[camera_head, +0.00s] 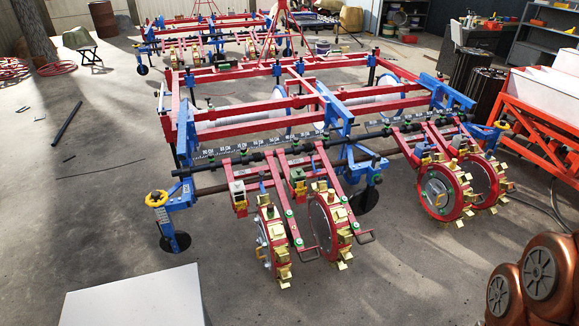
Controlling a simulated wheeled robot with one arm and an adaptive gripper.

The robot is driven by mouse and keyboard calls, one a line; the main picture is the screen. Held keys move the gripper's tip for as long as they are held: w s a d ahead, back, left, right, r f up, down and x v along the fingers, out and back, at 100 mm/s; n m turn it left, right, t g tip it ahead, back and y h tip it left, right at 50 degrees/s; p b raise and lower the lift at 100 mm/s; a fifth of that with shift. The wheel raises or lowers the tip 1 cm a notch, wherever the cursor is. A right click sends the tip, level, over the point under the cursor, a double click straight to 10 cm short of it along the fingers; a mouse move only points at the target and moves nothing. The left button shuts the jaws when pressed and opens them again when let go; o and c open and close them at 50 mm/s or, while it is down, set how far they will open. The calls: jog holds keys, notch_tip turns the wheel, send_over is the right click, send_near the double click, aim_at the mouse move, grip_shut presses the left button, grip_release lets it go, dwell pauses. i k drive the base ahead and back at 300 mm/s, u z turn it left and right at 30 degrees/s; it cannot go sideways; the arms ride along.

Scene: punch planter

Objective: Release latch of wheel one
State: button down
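The punch planter (262,128) stands on the floor, a red and blue frame with several red punch wheels along its near side. Two wheels sit near the middle: a left one (272,246) and a larger one (325,226) beside it. Another pair is on the right, with one red wheel (440,192) in front. Red arms run from a dark bar to the wheels, with small green and yellow fittings. My gripper is not in view.
Copper-coloured joints of my arm fill the lower right corner. A white flat panel (130,298) is at the lower left. An orange frame (540,120) stands at the right. A second implement (210,38) is behind. The left floor is mostly clear, with a dark rod (67,123).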

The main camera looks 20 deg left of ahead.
aim_at(262, 172)
jog(key=u, duration=0.3)
jog(key=i, duration=0.95)
jog(key=u, duration=1.2)
jog(key=i, duration=0.45)
jog(key=u, duration=0.45)
